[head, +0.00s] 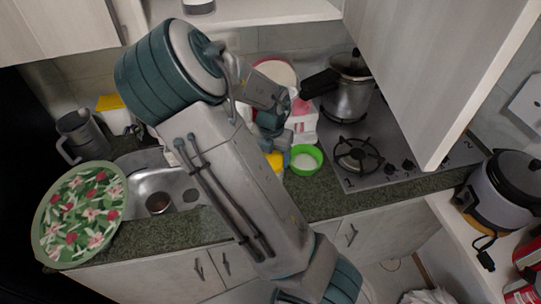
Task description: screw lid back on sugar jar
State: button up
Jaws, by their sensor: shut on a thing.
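A small green round container (305,159) with white contents stands open on the counter, left of the stove; it looks like the sugar jar. My gripper (272,142) is just left of and above it, pointing down and partly hidden by my own arm. It is shut on a yellow thing (275,162), of which only a part shows behind my arm. I cannot tell whether the yellow thing is the lid. It is beside the green container in the picture; whether they touch is not clear.
A white and red package (303,124) stands behind the green container. A pressure cooker (349,88) is on the stove (400,150) to the right. The sink (175,185), a grey jug (80,136) and a floral round tray (80,213) are left.

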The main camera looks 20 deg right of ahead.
jog(key=shift+s+f+m, duration=0.15)
jog(key=shift+f+m, duration=0.05)
jog(key=shift+m, duration=1.3)
jog(key=shift+s+d+m, duration=0.1)
jog(key=shift+m, duration=0.5)
jog(key=shift+r, duration=0.1)
jog(key=o, duration=0.8)
jog(key=shift+w, duration=0.25)
jog(key=shift+o, duration=0.2)
